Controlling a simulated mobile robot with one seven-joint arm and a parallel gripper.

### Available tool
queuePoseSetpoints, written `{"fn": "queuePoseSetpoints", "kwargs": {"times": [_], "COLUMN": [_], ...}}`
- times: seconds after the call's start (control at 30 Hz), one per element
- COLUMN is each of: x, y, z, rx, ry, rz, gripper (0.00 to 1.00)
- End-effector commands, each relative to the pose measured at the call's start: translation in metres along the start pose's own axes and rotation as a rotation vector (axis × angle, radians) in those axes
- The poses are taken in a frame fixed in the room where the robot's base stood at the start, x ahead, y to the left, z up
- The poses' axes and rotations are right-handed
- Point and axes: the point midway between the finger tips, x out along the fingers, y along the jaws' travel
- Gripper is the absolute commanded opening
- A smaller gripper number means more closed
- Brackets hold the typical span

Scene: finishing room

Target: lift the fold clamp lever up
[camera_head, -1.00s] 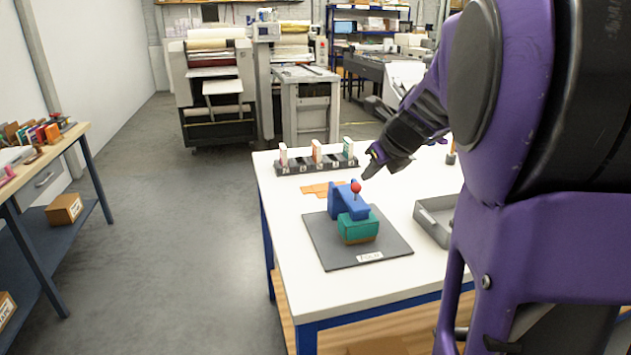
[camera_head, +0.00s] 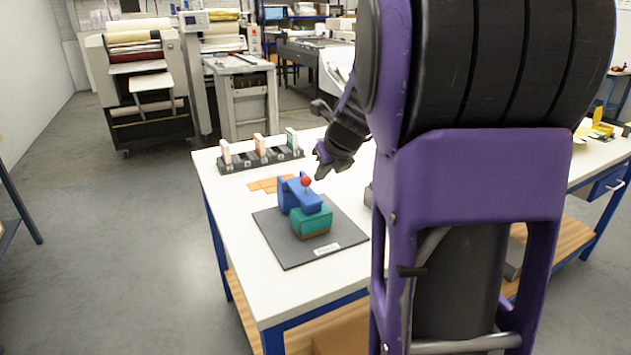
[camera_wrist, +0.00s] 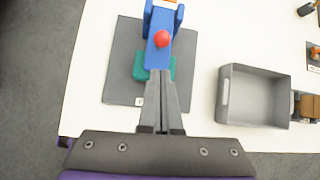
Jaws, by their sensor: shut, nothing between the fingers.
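The fold clamp stands on a dark grey base plate (camera_head: 285,253) on the white table. It has a blue body and arm (camera_head: 290,196) over a teal block (camera_head: 312,222). Its lever carries a red ball knob (camera_head: 306,181), which also shows in the wrist view (camera_wrist: 162,39). My gripper (camera_head: 322,168) is above the table, behind and slightly right of the knob in the head view. In the wrist view my gripper (camera_wrist: 160,80) is shut and empty, its fingertips apart from the knob in the picture. How high it is above the clamp is hard to tell.
A grey open tray (camera_wrist: 224,95) lies right of the clamp in the wrist view. A dark rack (camera_head: 262,160) with several upright blocks stands at the table's back edge. Orange flat pieces (camera_head: 268,185) lie behind the clamp. The table's left front is clear.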

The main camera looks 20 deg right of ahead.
Motion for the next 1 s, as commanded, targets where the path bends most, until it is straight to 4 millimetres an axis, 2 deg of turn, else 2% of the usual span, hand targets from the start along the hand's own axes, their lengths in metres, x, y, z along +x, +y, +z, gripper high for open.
{"fn": "queuePoseSetpoints", "kwargs": {"times": [0.3, 0.5, 0.67, 1.0], "x": [0.06, 0.084, 0.09, 0.09], "y": [0.0, 0.0, 0.0, 0.0], "z": [-0.003, -0.002, -0.001, 0.0], "rx": [0.001, 0.001, 0.0, 0.0], "ry": [0.003, 0.002, 0.0, 0.0], "rz": [0.001, 0.001, 0.001, 0.0], "gripper": [0.0, 0.0, 0.0, 0.0]}}
